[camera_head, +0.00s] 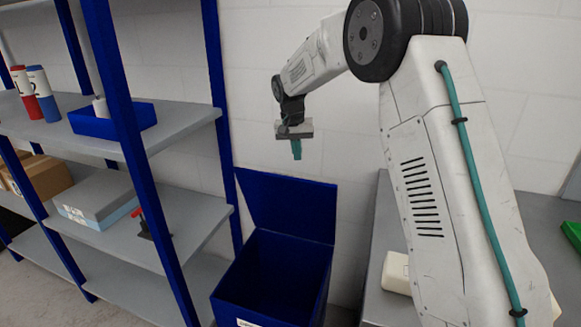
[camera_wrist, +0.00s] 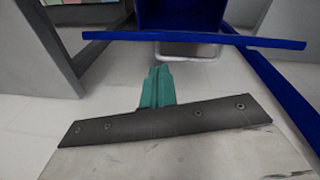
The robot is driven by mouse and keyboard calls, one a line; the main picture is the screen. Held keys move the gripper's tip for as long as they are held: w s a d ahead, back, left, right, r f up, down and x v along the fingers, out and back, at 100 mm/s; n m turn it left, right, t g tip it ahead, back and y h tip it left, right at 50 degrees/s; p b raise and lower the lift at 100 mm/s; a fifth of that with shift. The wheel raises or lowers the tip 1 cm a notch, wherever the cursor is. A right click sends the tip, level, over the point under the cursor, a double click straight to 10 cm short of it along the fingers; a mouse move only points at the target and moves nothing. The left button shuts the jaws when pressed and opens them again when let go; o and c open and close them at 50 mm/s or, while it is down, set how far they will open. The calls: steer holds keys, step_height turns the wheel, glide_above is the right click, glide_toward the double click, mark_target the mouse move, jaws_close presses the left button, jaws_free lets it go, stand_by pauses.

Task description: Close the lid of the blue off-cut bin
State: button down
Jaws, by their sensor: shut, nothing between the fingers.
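The blue off-cut bin (camera_head: 262,285) stands on the floor between the shelving and a grey bench. Its lid (camera_head: 290,205) is open, standing up and back near the wall, so the dark inside of the bin shows. My gripper (camera_head: 296,152) has teal fingers that are shut and empty. In the head view it is just above the lid's top edge. In the wrist view the shut fingers (camera_wrist: 158,86) point towards the lid (camera_wrist: 200,40), seen nearly edge-on as a blue bar. A gap of pale floor shows between them. Part of the bin (camera_wrist: 180,15) shows beyond the lid.
Grey shelving (camera_head: 180,210) with blue posts stands close on the left, holding cylinders, a blue tray (camera_head: 112,120) and boxes. A grey bench (camera_head: 375,270) with a cream block (camera_head: 396,272) is on the right. A white wall stands behind. A blue post (camera_wrist: 285,95) shows in the wrist view.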

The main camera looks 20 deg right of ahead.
steer(key=w+r+m+t, duration=0.2)
steer(key=w+r, duration=0.2)
steer(key=w, duration=0.3)
step_height(320, 180, down, 12)
steer(key=shift+s+f+m, duration=0.15)
steer(key=shift+s+m, duration=0.15)
steer(key=shift+s, duration=0.1)
